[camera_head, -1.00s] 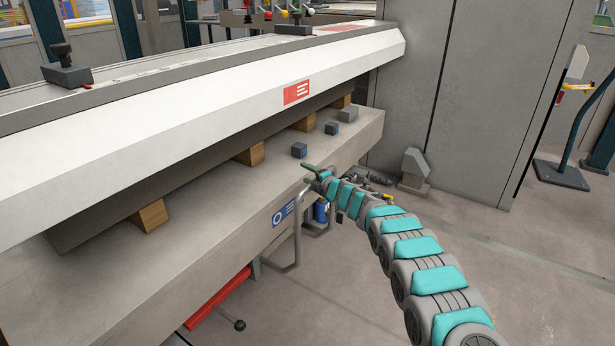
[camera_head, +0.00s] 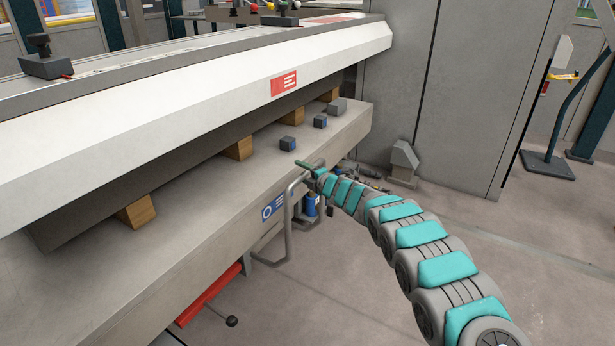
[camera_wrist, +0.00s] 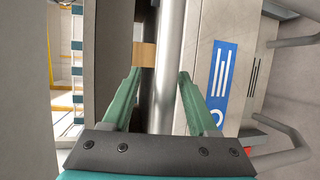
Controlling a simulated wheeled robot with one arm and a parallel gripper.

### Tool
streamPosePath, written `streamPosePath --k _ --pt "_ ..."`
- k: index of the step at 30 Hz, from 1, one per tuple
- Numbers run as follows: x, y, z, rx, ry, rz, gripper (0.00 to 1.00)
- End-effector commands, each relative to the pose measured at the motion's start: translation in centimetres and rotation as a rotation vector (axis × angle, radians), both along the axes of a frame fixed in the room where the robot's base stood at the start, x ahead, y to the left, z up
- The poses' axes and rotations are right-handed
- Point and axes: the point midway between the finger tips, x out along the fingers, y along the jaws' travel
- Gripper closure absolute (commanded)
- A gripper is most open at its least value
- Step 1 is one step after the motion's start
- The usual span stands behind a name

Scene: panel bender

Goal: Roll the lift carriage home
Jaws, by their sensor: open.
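A bent grey tube handle (camera_head: 287,222) stands out from the front of the machine's lower beam, beside a blue label (camera_head: 273,207). My gripper (camera_head: 309,167) is at the top of this handle, with its green fingers open. In the wrist view, a grey tube (camera_wrist: 169,60) runs lengthwise between the open fingers of my gripper (camera_wrist: 160,75), with a visible gap to the left finger. The right finger is close to the tube; I cannot tell whether they touch. The blue label (camera_wrist: 222,80) also shows there. I cannot make out which part is the lift carriage.
The long beam (camera_head: 190,205) carries wooden blocks (camera_head: 137,212) and small dark blocks (camera_head: 288,144). A red bar (camera_head: 210,296) with a black-knobbed lever (camera_head: 231,321) sits below it. A grey cabinet (camera_head: 455,90) stands behind. The floor at the right (camera_head: 530,270) is mostly clear.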

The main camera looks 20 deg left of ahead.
Motion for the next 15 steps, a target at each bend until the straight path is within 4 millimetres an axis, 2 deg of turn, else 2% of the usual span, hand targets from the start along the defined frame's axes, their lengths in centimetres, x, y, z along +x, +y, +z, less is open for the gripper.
streamPosePath --k 6,15 --pt "-1.1 -1.8 0.3 -0.005 -0.004 -0.002 0.41" --pt "-2.4 -3.2 0.9 0.0 -0.004 0.003 0.41"
